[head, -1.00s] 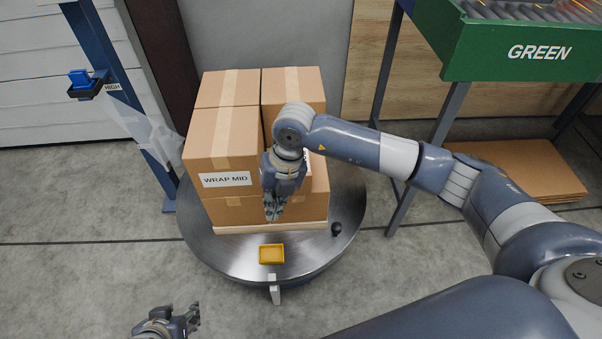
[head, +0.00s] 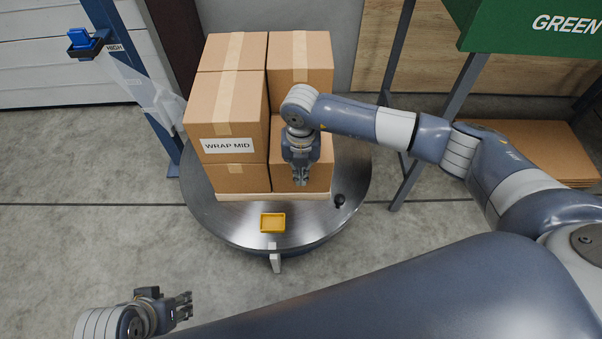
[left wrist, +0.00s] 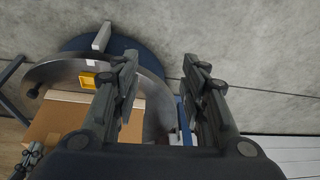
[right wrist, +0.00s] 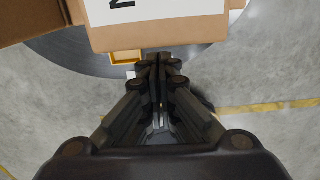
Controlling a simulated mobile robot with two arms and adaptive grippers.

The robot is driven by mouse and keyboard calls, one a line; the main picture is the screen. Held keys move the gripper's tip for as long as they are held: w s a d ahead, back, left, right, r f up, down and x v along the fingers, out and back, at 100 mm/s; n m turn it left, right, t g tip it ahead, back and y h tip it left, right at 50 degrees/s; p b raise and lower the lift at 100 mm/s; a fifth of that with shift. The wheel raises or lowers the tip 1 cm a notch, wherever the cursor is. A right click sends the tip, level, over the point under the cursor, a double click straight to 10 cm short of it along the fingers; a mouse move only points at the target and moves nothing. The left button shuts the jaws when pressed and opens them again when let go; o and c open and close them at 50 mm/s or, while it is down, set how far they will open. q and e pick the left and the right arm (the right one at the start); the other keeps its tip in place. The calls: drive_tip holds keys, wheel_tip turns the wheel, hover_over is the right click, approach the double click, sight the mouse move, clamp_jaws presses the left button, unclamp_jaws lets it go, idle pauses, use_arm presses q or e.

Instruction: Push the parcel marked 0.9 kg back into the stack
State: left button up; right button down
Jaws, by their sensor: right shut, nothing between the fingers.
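The stack of brown taped cartons stands on a pallet (head: 245,197) on a round turntable. The carton at its lower right front (head: 320,174) is partly hidden behind my right arm; its label does not show in the head view, and I cannot read 0.9 kg anywhere. My right gripper (head: 301,182) is shut and empty, pointing down in front of that carton; I cannot tell whether they touch. The right wrist view shows its closed fingers (right wrist: 160,62) below a carton with a cut-off white label (right wrist: 150,10). My left gripper (head: 187,304) is open and empty; its spread fingers (left wrist: 165,85) show in the left wrist view.
The carton labelled WRAP MID (head: 228,146) is on the stack's left. The turntable (head: 225,225) bears a yellow tray (head: 272,223) and a black knob (head: 339,200). A blue post (head: 125,60) stands left, a green-sided conveyor (head: 530,25) right. Floor in front is clear.

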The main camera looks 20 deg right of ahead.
use_arm(q)
drive_tip(key=shift+f, duration=0.2)
use_arm(e)
drive_tip(key=shift+w+d, duration=0.3)
drive_tip(key=shift+w, duration=0.6)
drive_tip(key=w+b, duration=0.1)
drive_tip(key=w+d+b, duration=0.1)
drive_tip(key=w, duration=0.1)
drive_tip(key=shift+w+f, duration=0.1)
drive_tip(key=shift+w, duration=0.2)
use_arm(q)
drive_tip(key=w, duration=0.1)
drive_tip(key=w+t, duration=0.1)
drive_tip(key=w+d, duration=0.1)
drive_tip(key=shift+f, duration=0.3)
drive_tip(key=shift+s+a, duration=0.1)
use_arm(e)
drive_tip(key=shift+s, duration=0.1)
